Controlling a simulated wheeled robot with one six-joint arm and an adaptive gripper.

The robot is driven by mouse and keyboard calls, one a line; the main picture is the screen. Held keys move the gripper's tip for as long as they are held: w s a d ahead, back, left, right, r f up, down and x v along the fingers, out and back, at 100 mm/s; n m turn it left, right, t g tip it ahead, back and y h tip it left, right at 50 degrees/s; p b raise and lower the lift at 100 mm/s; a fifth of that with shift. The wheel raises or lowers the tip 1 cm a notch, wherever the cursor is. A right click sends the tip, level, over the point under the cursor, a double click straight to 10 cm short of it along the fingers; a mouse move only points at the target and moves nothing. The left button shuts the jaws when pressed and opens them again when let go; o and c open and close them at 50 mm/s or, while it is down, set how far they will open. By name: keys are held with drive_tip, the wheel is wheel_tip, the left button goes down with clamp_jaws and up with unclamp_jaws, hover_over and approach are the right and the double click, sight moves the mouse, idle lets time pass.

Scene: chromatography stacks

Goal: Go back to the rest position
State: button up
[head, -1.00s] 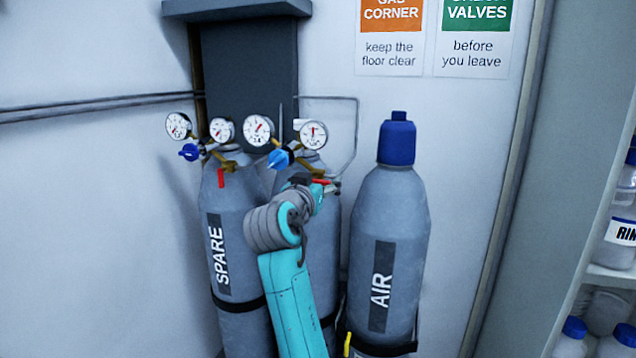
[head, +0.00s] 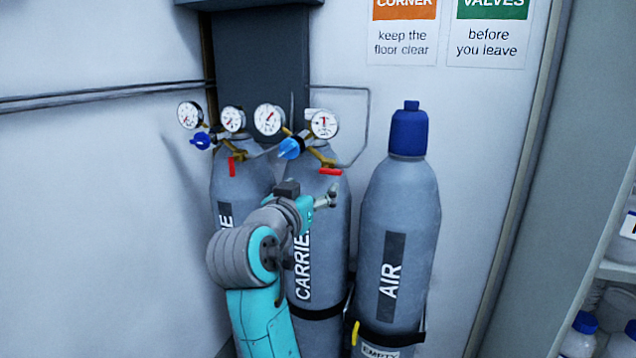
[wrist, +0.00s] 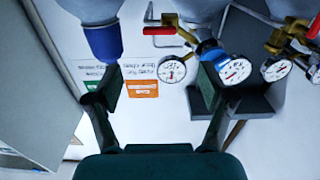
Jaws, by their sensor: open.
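My arm reaches up in front of the carrier cylinder (head: 330,250), and my gripper (head: 328,196) is beside its upper body, below the red valve handle (head: 330,171). In the wrist view my gripper (wrist: 160,85) has its two dark fingers spread wide, with nothing between them. That view is upside down. The carrier cylinder's regulator has a blue knob (head: 291,148) and two dials.
The air cylinder (head: 405,210), blue-capped, stands to the right, strapped, with an EMPTY tag (head: 381,352). A grey wall box (head: 262,70) and pipe are behind the regulators. Shelves with bottles (head: 580,335) are at the far right. Open space lies in front of the wall.

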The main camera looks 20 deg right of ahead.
drive_tip(key=shift+s+a, duration=0.25)
drive_tip(key=shift+s, duration=0.15)
drive_tip(key=s+d+f+n+t+y, duration=0.1)
drive_tip(key=s+f+n+y, duration=0.3)
drive_tip(key=f, duration=1.2)
drive_tip(key=s+f+n+t+y, duration=0.1)
drive_tip(key=s+f+n+y, duration=0.3)
drive_tip(key=f, duration=1.1)
drive_tip(key=s+f+n+y, duration=0.1)
drive_tip(key=s+f, duration=0.5)
drive_tip(key=s, duration=0.2)
drive_tip(key=s+f+n, duration=0.1)
drive_tip(key=s+f, duration=0.4)
drive_tip(key=s, duration=0.3)
drive_tip(key=s+d+r+m+g, duration=0.1)
drive_tip(key=s, duration=1.3)
drive_tip(key=s+d+r+m+y, duration=0.1)
drive_tip(key=s+m, duration=0.1)
drive_tip(key=s, duration=1.3)
drive_tip(key=shift+s+d+g+y, duration=0.3)
drive_tip(key=shift+g, duration=0.1)
